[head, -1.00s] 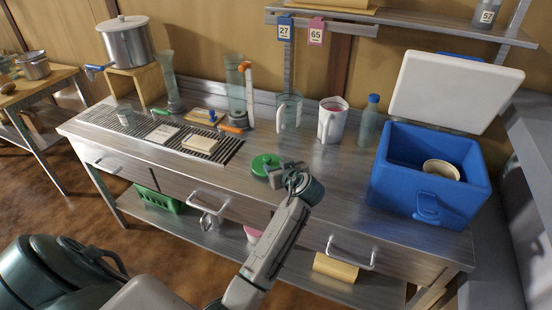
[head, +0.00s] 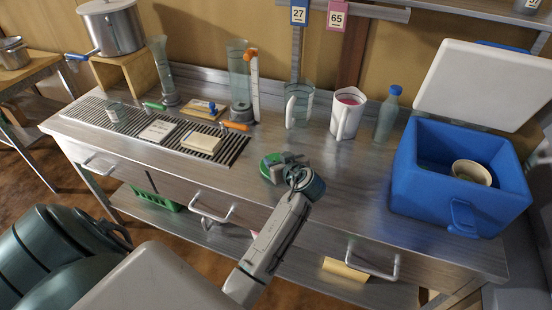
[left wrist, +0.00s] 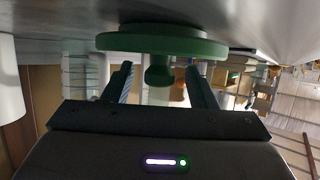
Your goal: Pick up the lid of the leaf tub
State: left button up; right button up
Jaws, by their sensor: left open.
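The green round lid (head: 268,162) lies on the steel bench top, partly hidden by my left gripper (head: 284,167). In the left wrist view, the lid (left wrist: 160,43) shows edge-on against the bench, its knob pointing away from the bench. My left gripper (left wrist: 158,70) is open there, one finger on each side of the knob, with gaps between fingers and knob. No tub marked with a leaf can be made out. My right gripper is not in view.
A blue cooler (head: 456,212) with its white lid raised stands to the right. A white jug (head: 346,113), a clear jug (head: 300,106) and a blue-capped bottle (head: 387,117) stand behind the lid. A slatted grate (head: 105,121) lies to the left. Bench between lid and cooler is clear.

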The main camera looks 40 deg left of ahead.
pick_arm(q)
jog(key=shift+w+a+f, duration=0.25)
jog(key=shift+a+f, duration=0.05)
jog(key=shift+a, duration=0.15)
jog(key=shift+s+d+r, duration=0.1)
jog(key=shift+d+r, duration=0.05)
jog(key=shift+d, duration=0.1)
jog(key=shift+s+d+r, duration=0.1)
jog(key=shift+d+r, duration=0.05)
jog(key=shift+d, duration=0.05)
jog(key=shift+c, duration=1.1)
jog(key=c, duration=0.3)
jog(key=shift+a, duration=0.1)
jog(key=c, duration=0.6)
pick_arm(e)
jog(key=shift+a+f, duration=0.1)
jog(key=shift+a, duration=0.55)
